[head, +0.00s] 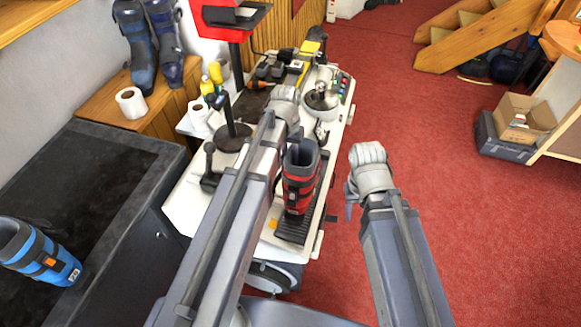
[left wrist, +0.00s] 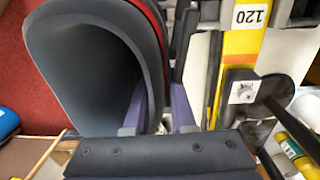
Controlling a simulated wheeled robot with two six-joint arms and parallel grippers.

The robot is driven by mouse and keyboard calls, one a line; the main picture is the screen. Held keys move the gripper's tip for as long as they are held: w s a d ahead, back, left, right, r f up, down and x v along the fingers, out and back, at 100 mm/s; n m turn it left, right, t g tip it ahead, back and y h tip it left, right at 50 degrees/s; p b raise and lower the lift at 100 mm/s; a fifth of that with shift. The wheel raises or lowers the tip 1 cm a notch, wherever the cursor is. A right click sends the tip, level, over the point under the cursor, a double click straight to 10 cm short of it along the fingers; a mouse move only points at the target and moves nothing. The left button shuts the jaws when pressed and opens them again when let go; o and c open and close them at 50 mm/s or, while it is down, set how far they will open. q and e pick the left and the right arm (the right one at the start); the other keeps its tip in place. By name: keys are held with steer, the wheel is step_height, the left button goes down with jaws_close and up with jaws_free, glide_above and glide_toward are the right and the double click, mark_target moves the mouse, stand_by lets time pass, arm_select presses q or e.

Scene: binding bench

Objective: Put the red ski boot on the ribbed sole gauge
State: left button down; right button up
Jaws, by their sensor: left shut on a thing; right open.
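The red ski boot (head: 299,182), red and black with a dark grey cuff, stands roughly upright over the black ribbed sole gauge (head: 291,231) at the bench's near end. I cannot tell whether its sole touches the gauge. My left gripper (head: 292,138) is at the boot's cuff, its fingertips partly hidden in the head view. In the left wrist view the gripper (left wrist: 160,112) is shut on the cuff wall, with the boot's open top (left wrist: 98,70) filling the left side. My right gripper (head: 350,203) is open and empty, right of the bench over the red floor.
The white bench (head: 188,207) carries a black stand (head: 234,135), a silver domed device (head: 321,98) and yellow parts farther back. A blue boot (head: 40,253) lies on the dark cabinet at left. More blue boots (head: 150,45) stand behind.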

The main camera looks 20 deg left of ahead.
mark_target(289, 145)
arm_select(q)
step_height(289, 145, down, 4)
steer(key=b, duration=0.3)
steer(key=shift+r+b, duration=0.2)
steer(key=shift+b, duration=0.15)
steer(key=shift+f, duration=0.15)
steer(key=c, duration=0.8)
jaws_free()
steer(key=shift+o, duration=0.2)
steer(key=shift+r, duration=0.2)
steer(key=r+p, duration=1.2)
steer(key=shift+a, duration=0.3)
steer(key=s+d+m+y, duration=0.1)
steer(key=s+d+m, duration=0.2)
steer(key=s+d, duration=0.8)
steer(key=s, duration=0.3)
steer(key=shift+s+y, duration=0.25)
steer(key=shift+y, duration=0.15)
